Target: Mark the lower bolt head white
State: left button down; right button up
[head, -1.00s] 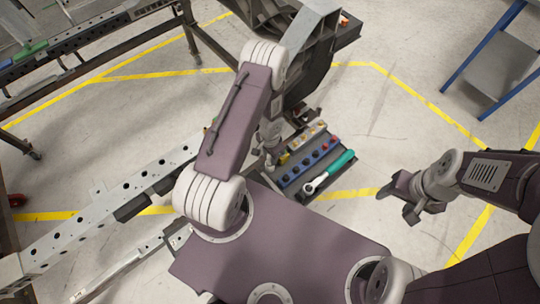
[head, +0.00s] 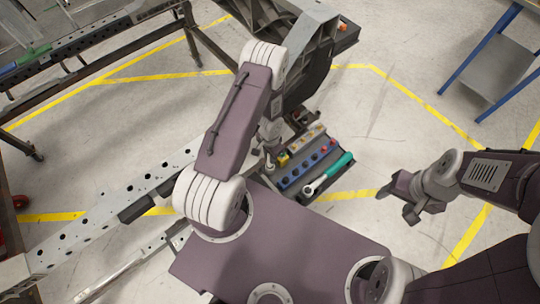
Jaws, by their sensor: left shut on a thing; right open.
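My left gripper (head: 269,164) is small and partly hidden beside my own forearm, at the left edge of the tool tray (head: 335,183). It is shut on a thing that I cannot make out. My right gripper (head: 394,204) is open and empty over bare floor, right of the tray. The dark grey chassis part (head: 312,62) stands at the top centre, partly behind my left arm. I cannot make out the lower bolt head, nor any white mark. Small yellow, white and red items (head: 308,138) stand in a row in the tray.
The tray also holds a blue rail with dark sockets (head: 309,170) and a green-handled ratchet (head: 330,174). A perforated metal beam (head: 100,216) lies at the left. A workbench (head: 95,65) stands at the top left and a blue-legged table (head: 497,65) at the top right. Floor between is clear.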

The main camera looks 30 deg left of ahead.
pick_arm(q)
notch_tip(320, 180, up, 4)
jog(key=p, duration=0.3)
jog(key=shift+r+p, duration=0.25)
jog(key=shift+p, duration=0.15)
jog(key=shift+f, duration=0.1)
